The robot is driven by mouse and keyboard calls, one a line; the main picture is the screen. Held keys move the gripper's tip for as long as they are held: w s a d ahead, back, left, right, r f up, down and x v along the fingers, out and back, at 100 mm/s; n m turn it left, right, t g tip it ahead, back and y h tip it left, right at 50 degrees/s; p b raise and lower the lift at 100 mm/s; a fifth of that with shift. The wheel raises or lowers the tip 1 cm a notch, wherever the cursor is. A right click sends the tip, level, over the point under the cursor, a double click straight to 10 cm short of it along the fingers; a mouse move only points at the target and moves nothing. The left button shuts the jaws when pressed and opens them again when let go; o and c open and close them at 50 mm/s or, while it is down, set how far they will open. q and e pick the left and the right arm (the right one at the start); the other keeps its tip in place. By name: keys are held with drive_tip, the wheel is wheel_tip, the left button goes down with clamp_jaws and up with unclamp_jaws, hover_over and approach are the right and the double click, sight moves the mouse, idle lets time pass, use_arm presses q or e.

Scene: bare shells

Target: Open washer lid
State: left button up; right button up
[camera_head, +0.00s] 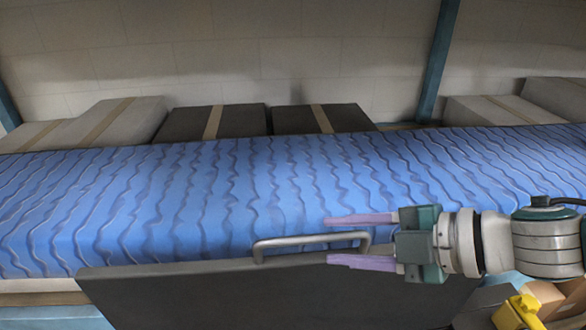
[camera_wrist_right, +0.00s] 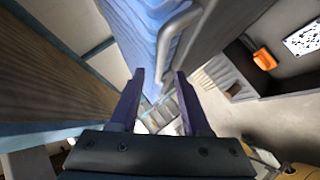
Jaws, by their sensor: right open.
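The washer lid (camera_head: 270,293) is a dark grey panel at the bottom of the head view. A grey bar handle (camera_head: 300,240) stands up along its far edge. My right gripper (camera_head: 327,240) comes in from the right with its two purple fingers open. In the head view one finger lies above the handle's right part and the other below it. In the right wrist view the handle (camera_wrist_right: 166,45) runs down toward the gap between the open fingertips (camera_wrist_right: 159,74). I cannot tell whether either finger touches it. My left gripper is not in view.
A long blue wavy-patterned surface (camera_head: 200,195) lies behind the lid. Taped boxes (camera_head: 235,121) line the wall behind it. A yellow object (camera_head: 517,312) and brown boxes (camera_head: 545,296) are at the lower right, under my right arm.

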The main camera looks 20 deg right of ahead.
drive_tip(key=shift+b+v, duration=0.5)
drive_tip(key=shift+v, duration=1.9)
drive_tip(key=shift+r, duration=0.1)
